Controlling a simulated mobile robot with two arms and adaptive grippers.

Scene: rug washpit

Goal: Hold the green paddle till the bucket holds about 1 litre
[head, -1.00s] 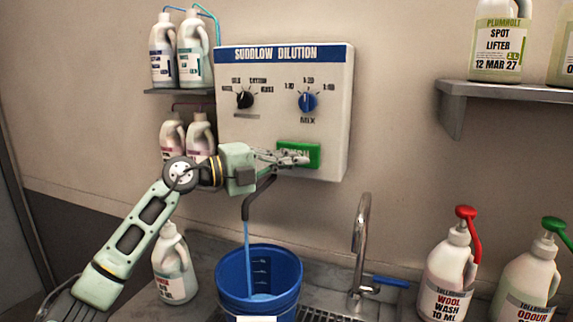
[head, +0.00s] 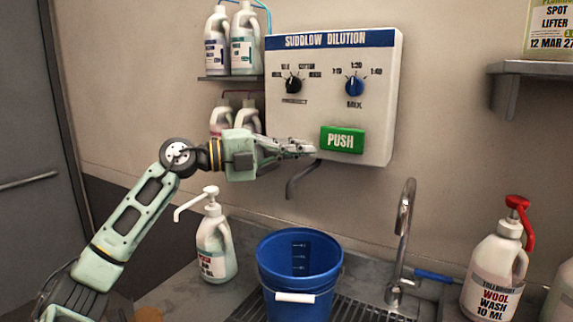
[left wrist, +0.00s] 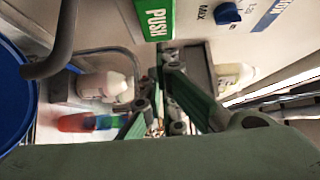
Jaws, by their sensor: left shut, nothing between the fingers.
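The green paddle (head: 342,140), marked PUSH, sits low on the white dilution panel (head: 290,120). It also shows in the left wrist view (left wrist: 156,18). My left gripper (head: 308,148) is shut and empty, its fingertips just left of the paddle and not covering it. I cannot tell whether they touch its edge. The blue bucket (head: 297,300) stands upright below the dark spout (head: 294,187), with marks on its inner wall. No stream shows from the spout. The liquid level is hidden behind the bucket's near wall. My right gripper is not in view.
A white pump bottle (head: 214,245) stands left of the bucket. A metal tap (head: 406,235) rises to its right, beside a drain grate (head: 365,306). The wool wash bottle (head: 493,275) with a red pump stands farther right. Shelved bottles hang left of the panel.

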